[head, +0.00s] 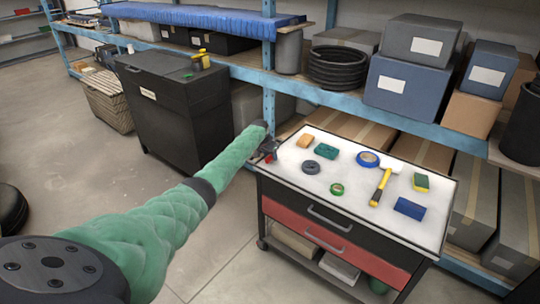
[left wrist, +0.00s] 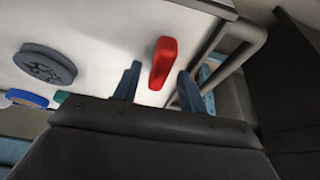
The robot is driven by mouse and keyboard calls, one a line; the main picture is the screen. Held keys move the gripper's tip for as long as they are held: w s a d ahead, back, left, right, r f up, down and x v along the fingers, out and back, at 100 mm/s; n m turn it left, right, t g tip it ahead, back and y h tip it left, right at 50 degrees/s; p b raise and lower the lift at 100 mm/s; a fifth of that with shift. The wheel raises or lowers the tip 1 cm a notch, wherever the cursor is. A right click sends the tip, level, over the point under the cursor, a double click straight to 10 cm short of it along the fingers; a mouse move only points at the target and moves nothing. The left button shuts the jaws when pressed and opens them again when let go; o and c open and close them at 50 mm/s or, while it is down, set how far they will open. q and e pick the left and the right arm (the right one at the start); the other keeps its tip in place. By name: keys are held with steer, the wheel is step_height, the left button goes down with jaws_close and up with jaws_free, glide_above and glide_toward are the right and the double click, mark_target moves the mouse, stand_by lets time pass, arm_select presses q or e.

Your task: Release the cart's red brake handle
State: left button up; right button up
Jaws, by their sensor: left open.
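The red brake handle (left wrist: 163,62) stands out at the edge of the cart's white top in the left wrist view. My left gripper (left wrist: 158,84) is open, with one dark finger on each side of the handle's near end. Neither finger clearly touches it. In the head view my left gripper (head: 264,148) is at the left corner of the cart (head: 290,197), and the handle there is mostly hidden or too small to make out. My right gripper is in neither view.
The white top holds a grey disc (head: 310,167), a yellow-handled hammer (head: 380,187), blue tape (head: 367,159), green tape (head: 337,189) and several small blocks. A metal rail (left wrist: 235,50) runs beside the handle. A black cabinet (head: 185,115) and shelving stand behind.

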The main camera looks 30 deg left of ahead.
arm_select(q)
steer(key=shift+f, duration=0.15)
steer(key=shift+w, duration=0.1)
jaws_close()
